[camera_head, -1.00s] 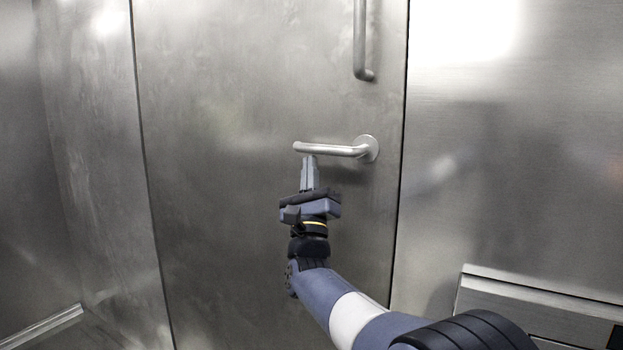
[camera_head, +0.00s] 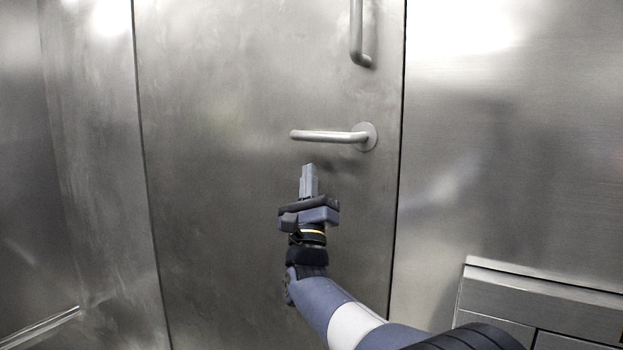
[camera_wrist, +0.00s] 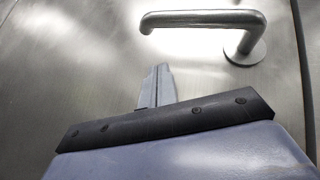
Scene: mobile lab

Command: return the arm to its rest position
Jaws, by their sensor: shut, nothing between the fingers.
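My gripper (camera_head: 309,168) is shut and empty in front of the metal door (camera_head: 220,200), pointing up in the head view. Its fingertips are below the door's lever handle (camera_head: 328,136), with a gap between them. In the wrist view the shut fingers (camera_wrist: 158,70) point toward the door, and the lever handle (camera_wrist: 200,18) shows above and to the right, untouched. My arm reaches in from the lower right of the head view.
A vertical pull bar (camera_head: 357,35) is on the door above the lever. A metal cabinet or box (camera_head: 540,300) stands at the lower right. Metal walls (camera_head: 90,150) flank the door, which looks closed. The space left of my arm is clear.

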